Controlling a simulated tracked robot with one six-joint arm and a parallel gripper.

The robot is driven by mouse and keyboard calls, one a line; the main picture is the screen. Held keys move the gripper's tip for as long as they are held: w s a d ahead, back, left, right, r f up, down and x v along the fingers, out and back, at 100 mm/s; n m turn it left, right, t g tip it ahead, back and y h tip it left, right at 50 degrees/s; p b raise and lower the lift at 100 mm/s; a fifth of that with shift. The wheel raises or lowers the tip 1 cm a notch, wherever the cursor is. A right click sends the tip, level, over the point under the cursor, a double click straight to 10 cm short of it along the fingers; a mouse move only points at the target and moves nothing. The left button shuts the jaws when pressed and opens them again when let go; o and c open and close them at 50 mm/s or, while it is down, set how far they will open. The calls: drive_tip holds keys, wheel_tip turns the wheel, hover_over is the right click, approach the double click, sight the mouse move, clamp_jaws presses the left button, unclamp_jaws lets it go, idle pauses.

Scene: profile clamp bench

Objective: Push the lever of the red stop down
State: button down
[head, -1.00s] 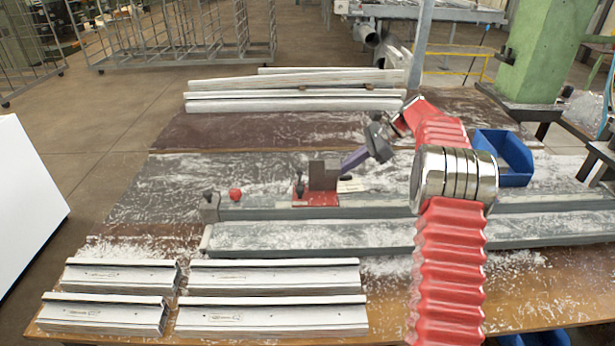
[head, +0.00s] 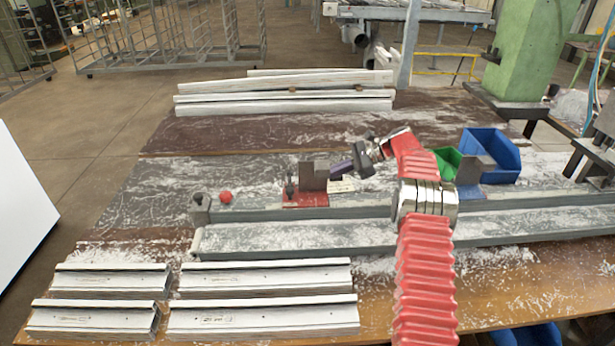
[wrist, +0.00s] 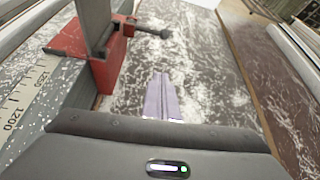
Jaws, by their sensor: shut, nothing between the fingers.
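The red stop (head: 306,200) sits on the grey rail in the middle of the bench, with a grey upright block (head: 313,177). Its dark-knobbed lever (head: 289,188) stands at the block's left side in the head view. In the wrist view the red stop (wrist: 112,65) is at upper left, and the lever (wrist: 152,32) sticks out to the right with its round knob at the end.
A scale strip (wrist: 25,100) runs beside the rail. A red ball-like knob (head: 226,197) is left of the stop. A grey block on a blue base (head: 468,191), a green bin (head: 447,160) and a blue bin (head: 492,152) are at right. White profiles (head: 262,310) lie in front.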

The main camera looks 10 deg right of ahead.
sight(290, 179)
drive_tip(key=x, duration=1)
drive_tip(key=shift+s+a+r, duration=0.1)
drive_tip(key=shift+a+r, duration=0.05)
drive_tip(key=shift+r, duration=0.85)
drive_tip(key=shift+s+a+r, duration=0.1)
drive_tip(key=shift+r, duration=0.85)
drive_tip(key=shift+w+a, duration=0.1)
drive_tip(key=shift+r, duration=0.1)
drive_tip(key=shift+r, duration=0.1)
